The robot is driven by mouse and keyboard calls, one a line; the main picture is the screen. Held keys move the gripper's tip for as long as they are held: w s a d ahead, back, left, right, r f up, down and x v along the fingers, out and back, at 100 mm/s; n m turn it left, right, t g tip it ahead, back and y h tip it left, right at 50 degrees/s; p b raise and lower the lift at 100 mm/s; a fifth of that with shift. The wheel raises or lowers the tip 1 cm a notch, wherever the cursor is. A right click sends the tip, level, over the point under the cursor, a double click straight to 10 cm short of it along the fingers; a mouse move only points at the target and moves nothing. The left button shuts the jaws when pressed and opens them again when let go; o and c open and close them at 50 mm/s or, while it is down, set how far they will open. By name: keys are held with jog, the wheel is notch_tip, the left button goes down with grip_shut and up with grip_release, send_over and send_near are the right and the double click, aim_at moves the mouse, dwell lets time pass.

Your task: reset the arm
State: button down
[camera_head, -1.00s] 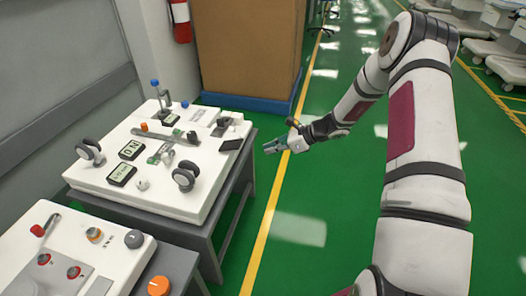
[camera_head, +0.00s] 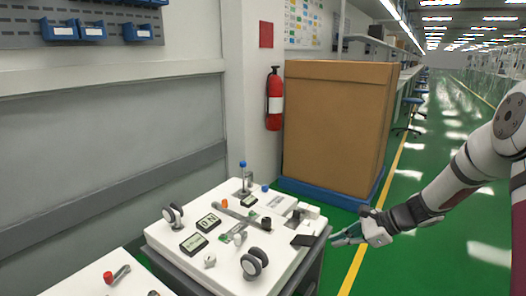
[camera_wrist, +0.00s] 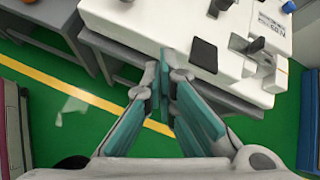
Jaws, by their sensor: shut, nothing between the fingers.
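My gripper (camera_head: 336,239) is at the right edge of the white cart top (camera_head: 178,246) in the head view. In the wrist view my gripper (camera_wrist: 165,72) shows its teal fingers with the tips together and nothing between them. Beneath the fingertips lie the cart's edge and the green floor. My arm reaches in from the right side of the head view.
The cart top carries casters (camera_head: 254,263), small displays and a black flat piece (camera_head: 303,240) near my gripper. A large brown box (camera_head: 335,125) stands behind, with a fire extinguisher (camera_head: 274,100) on the wall. Green floor (camera_head: 415,262) is open at right.

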jog(key=s+a+r+n+g+h, duration=0.2)
jog(key=s+a+r+n, duration=0.2)
jog(key=s+r+n, duration=0.5)
jog(key=s+a+r+n+g+h, duration=0.2)
jog(key=s+a+r+n, duration=0.15)
jog(key=s+r, duration=0.65)
jog(key=s+d+n+h, duration=0.2)
jog(key=s+n+h, duration=0.15)
jog(key=s, duration=0.85)
jog(key=s+d+n+h, duration=0.2)
jog(key=s+n, duration=0.2)
jog(key=s, duration=0.8)
notch_tip(320, 180, up, 21)
jog(key=t+p, duration=0.4)
jog(key=p, duration=1.5)
jog(key=shift+a, duration=0.15)
